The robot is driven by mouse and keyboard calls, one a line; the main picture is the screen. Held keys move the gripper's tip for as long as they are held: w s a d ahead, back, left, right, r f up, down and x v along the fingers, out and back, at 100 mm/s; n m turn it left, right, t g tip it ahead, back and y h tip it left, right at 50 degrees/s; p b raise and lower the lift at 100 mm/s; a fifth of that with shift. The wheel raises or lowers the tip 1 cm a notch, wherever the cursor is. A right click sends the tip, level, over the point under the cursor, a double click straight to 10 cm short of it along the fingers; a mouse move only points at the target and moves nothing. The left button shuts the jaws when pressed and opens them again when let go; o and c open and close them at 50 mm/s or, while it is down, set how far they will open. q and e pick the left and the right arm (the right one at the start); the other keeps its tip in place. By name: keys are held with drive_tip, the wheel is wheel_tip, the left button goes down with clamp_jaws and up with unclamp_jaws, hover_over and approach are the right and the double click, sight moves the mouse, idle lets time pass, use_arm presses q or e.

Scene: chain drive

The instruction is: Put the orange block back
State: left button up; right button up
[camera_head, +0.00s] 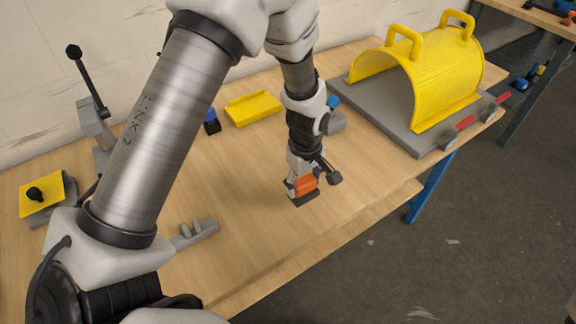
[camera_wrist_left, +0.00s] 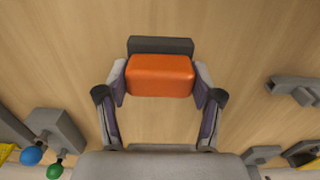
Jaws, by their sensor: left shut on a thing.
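The orange block (camera_head: 306,185) has an orange upper part and a dark grey part beside or below it. In the wrist view the orange block (camera_wrist_left: 160,76) sits between the two fingers of my left gripper (camera_wrist_left: 160,88), with the dark part at its far side. My left gripper (camera_head: 307,180) is shut on it, low over the front middle of the wooden table (camera_head: 240,180). I cannot tell whether the block touches the table. My right gripper is not in view.
A yellow curved guard (camera_head: 425,75) with handles stands on a grey plate at the right. A yellow tray (camera_head: 253,108) and a small blue-topped block (camera_head: 211,122) lie behind. A grey bracket (camera_head: 195,234) lies at the front left. The table's front edge is close.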

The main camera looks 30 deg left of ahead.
use_arm(q)
drive_tip(key=w+a, duration=0.2)
drive_tip(key=w+a+p, duration=0.1)
drive_tip(key=w+a, duration=0.1)
drive_tip(key=a, duration=0.1)
drive_tip(key=w+a+f, duration=0.1)
drive_tip(key=a, duration=0.2)
drive_tip(key=shift+w+a+f+p, duration=0.1)
drive_tip(key=shift+w+p, duration=0.3)
drive_tip(key=shift+a+f, duration=0.2)
wheel_tip(320, 180, down, 3)
drive_tip(key=shift+r+p, duration=0.2)
drive_tip(key=shift+p, duration=0.3)
drive_tip(key=shift+w+f, duration=0.15)
drive_tip(key=shift+f, duration=0.15)
drive_tip(key=shift+f, duration=0.1)
drive_tip(key=o, duration=1.1)
